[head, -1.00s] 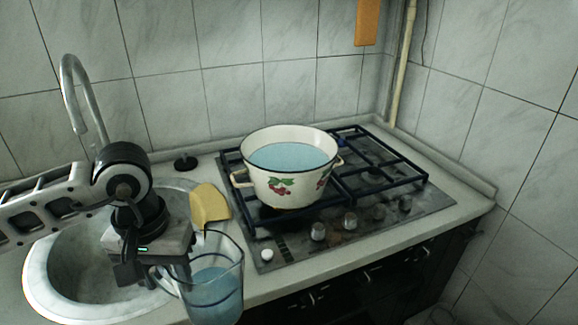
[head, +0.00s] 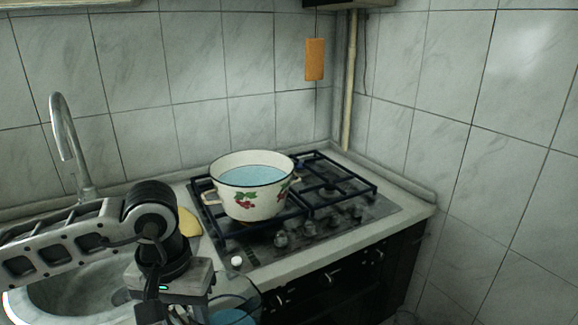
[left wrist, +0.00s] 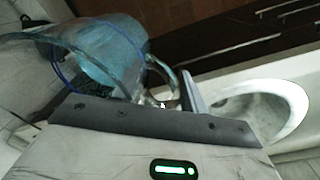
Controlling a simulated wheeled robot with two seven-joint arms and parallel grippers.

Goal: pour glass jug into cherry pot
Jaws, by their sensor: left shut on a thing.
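The cherry pot (head: 252,187), white enamel with a dark rim and painted cherries, stands upright on the stove's left burner grate with pale blue liquid inside. The glass jug (head: 238,311) is at the bottom edge of the head view, partly cut off and partly behind my gripper, with blue liquid in it. It also shows in the left wrist view (left wrist: 115,50), with its handle at the jaws. My left gripper (head: 180,314) is shut on the jug, in front of the counter, nearer than the pot and to its left. Its fingertips are mostly hidden in the head view. My right gripper is out of view.
A stove (head: 345,222) with black grates and front knobs fills the counter's right part. A round sink (head: 80,291) with a tall faucet (head: 68,145) is at left. A yellow object (head: 189,223) lies between sink and pot. Tiled walls close off the back and right.

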